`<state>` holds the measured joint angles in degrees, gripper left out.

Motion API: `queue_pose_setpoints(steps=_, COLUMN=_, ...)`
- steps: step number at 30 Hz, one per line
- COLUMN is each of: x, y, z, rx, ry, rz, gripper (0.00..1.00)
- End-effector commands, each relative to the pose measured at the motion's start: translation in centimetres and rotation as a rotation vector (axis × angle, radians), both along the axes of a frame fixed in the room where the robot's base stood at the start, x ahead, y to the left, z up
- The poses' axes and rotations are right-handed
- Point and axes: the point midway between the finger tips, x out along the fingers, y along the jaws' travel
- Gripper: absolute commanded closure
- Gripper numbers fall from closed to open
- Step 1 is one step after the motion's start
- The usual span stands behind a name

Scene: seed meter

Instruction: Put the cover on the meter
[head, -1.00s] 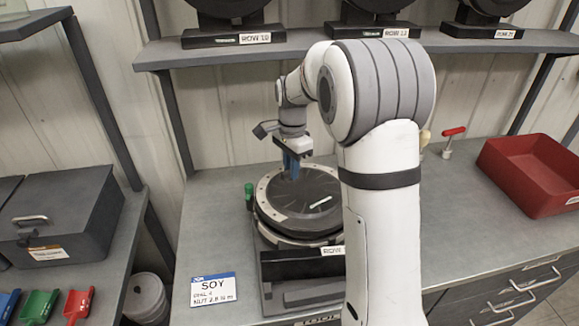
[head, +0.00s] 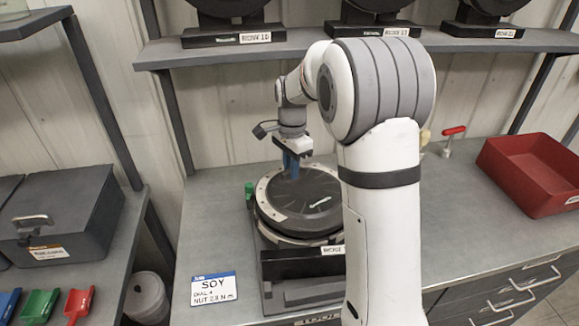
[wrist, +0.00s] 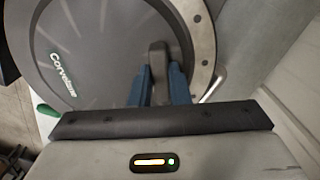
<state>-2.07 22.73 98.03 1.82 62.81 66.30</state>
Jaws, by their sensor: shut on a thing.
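The cover (head: 311,195) is a dark round disc with a light mark on it. It lies over the round face of the meter (head: 263,208), whose pale ring shows at the left. In the wrist view the grey cover (wrist: 95,50) carries lettering, and the meter's pale ring with dark holes (wrist: 201,38) shows along its right side. My gripper (head: 291,165) is above the cover's far left part. Its blue fingers (wrist: 160,88) are shut on the cover's grey handle. Whether the cover is fully seated all round cannot be told.
A green knob (head: 249,190) is at the meter's left. A red tray (head: 530,175) and a red-handled tool (head: 452,135) are at the right. A shelf (head: 290,47) runs behind my arm.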

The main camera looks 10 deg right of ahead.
Motion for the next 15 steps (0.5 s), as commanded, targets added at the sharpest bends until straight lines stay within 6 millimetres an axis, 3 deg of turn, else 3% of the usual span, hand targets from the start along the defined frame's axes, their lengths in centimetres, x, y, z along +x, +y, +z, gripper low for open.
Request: queue_pose_setpoints(steps=15, x=-0.02, y=0.06, z=-0.62, rx=0.0, ry=0.0, rz=0.001, gripper=1.0)
